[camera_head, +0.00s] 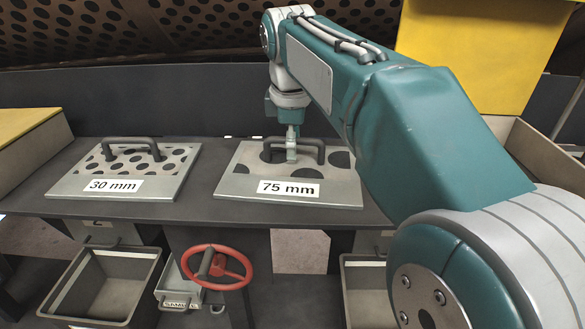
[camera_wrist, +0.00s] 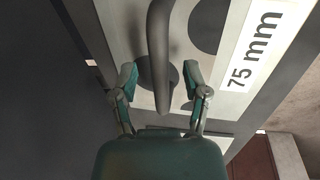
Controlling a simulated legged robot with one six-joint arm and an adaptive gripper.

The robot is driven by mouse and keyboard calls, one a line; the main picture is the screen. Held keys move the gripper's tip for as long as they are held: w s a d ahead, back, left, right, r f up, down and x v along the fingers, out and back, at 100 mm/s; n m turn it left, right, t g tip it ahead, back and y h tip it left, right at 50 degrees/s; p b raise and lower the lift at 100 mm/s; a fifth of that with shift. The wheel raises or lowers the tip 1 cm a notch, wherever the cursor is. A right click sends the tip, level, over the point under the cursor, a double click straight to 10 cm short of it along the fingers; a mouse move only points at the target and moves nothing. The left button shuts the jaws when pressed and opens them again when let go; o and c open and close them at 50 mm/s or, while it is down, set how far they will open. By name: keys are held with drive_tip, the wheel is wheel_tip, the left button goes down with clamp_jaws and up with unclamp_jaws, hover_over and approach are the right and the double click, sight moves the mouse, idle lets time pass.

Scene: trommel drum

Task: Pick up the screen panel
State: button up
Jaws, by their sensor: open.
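Two screen panels lie on the dark bench, each with a dark bar handle. The panel labelled 75 mm (camera_head: 233,184) has large holes, and the panel labelled 30 mm (camera_head: 75,185) to its left has smaller holes. My gripper (camera_head: 291,158) is over the 75 mm panel at its handle (camera_head: 317,143). In the wrist view my gripper (camera_wrist: 160,82) is open, with one finger on each side of the handle (camera_wrist: 159,50). I see a gap between the handle and each finger. The 75 mm label (camera_wrist: 255,45) is on the right there.
A red handwheel (camera_head: 217,267) is below the bench front. Grey bins stand below, one at the left (camera_head: 100,286) and one at the right (camera_head: 368,290). A perforated drum (camera_head: 215,27) is behind, and a yellow panel (camera_head: 480,50) stands at the upper right.

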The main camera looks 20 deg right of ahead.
clamp_jaws()
drive_tip(key=shift+r, duration=0.1)
